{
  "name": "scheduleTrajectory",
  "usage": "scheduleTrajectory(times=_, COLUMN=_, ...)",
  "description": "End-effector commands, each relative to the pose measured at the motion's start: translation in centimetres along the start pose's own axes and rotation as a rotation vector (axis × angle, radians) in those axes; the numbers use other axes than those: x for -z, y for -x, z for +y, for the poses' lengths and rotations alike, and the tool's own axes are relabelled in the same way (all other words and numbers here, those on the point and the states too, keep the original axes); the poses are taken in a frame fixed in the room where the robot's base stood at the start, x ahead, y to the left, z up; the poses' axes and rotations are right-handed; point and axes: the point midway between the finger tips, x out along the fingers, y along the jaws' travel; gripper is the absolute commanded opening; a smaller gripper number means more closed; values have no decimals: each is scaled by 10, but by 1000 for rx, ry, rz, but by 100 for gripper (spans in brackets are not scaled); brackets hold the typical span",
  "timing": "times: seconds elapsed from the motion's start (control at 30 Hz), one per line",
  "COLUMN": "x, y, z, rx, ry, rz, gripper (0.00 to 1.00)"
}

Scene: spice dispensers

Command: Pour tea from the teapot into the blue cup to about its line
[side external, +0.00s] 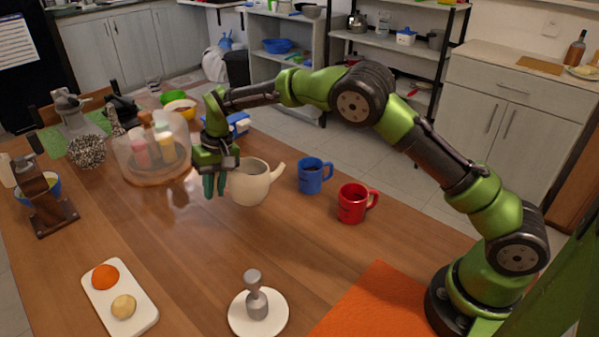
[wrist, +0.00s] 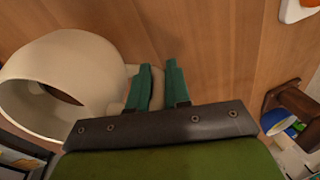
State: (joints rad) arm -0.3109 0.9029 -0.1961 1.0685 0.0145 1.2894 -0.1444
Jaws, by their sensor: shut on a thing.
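The cream teapot (side external: 249,184) is upright near the middle of the table, its spout pointing right toward the blue cup. I cannot tell whether its base touches the table. My gripper (side external: 214,184) is at the teapot's left, shut on its handle, which the fingers largely hide. In the wrist view the teapot (wrist: 85,75) is at the left, with its round opening showing, beside the green fingers (wrist: 161,88). The blue cup (side external: 311,178) stands upright to the right of the spout, apart from it. Its line and any tea inside are not clear.
A red cup (side external: 353,204) stands right of and nearer than the blue cup. A glass-walled container (side external: 152,150) with bottles is left of my gripper. A white plate (side external: 258,325) with a grey object and a white board (side external: 118,298) are in front. Bare wood lies between.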

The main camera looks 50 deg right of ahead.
Motion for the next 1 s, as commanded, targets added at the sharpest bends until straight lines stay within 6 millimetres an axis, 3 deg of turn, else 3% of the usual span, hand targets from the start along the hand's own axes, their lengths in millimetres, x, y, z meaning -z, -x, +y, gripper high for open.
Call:
scheduleTrajectory(times=0.23, x=2, y=-25, z=-6, rx=-130, ry=5, rz=-21, gripper=0)
scheduleTrajectory(times=0.5, x=3, y=-37, z=-8, rx=-199, ry=5, rz=-34, gripper=0)
scheduleTrajectory(times=1.0, x=5, y=8, z=-17, rx=-209, ry=5, rz=-34, gripper=0)
